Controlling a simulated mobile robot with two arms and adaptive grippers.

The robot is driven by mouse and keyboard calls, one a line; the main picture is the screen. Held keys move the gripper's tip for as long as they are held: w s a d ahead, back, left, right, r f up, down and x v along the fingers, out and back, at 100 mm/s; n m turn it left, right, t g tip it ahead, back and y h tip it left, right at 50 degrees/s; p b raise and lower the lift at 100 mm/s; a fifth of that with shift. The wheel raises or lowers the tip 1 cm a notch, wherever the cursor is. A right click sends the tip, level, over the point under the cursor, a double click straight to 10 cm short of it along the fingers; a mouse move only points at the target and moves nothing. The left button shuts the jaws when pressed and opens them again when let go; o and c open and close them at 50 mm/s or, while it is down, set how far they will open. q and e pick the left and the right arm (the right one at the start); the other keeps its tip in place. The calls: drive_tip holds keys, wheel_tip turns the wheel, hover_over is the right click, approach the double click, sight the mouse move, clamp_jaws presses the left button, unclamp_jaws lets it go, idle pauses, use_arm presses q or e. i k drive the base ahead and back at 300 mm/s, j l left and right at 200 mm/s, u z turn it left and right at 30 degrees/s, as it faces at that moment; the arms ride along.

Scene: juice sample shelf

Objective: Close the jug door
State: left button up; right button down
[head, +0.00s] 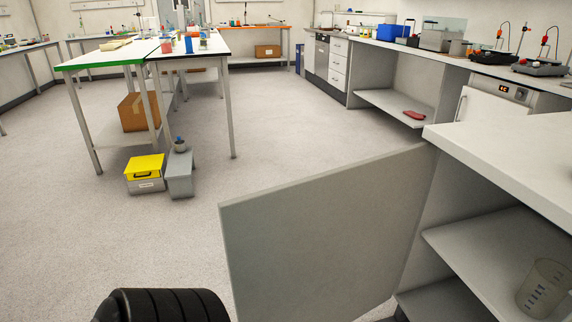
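The jug door (322,235) is a flat light-grey panel standing wide open. It swings out to the left from the white-topped cabinet on the right, attached near the cabinet's far front corner. Behind it the cabinet (430,205) is open, and a clear measuring jug (543,287) stands on its inner shelf (478,255) at the lower right. A black ribbed part of my own body shows at the bottom left of the door. Neither gripper is in the head view.
The white cabinet top (510,150) juts out at the right. The floor (270,130) between the table and the door is clear.

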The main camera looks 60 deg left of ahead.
sight(331, 245)
drive_tip(key=k+j+z, duration=0.15)
drive_tip(key=k+j, duration=0.3)
drive_tip(key=j, duration=0.2)
drive_tip(key=k+j+z, duration=0.15)
drive_tip(key=k+j, duration=0.35)
drive_tip(key=j+z, duration=0.1)
drive_tip(key=j, duration=0.65)
drive_tip(key=k+j+z, duration=0.15)
drive_tip(key=j, duration=0.6)
drive_tip(key=i, duration=0.05)
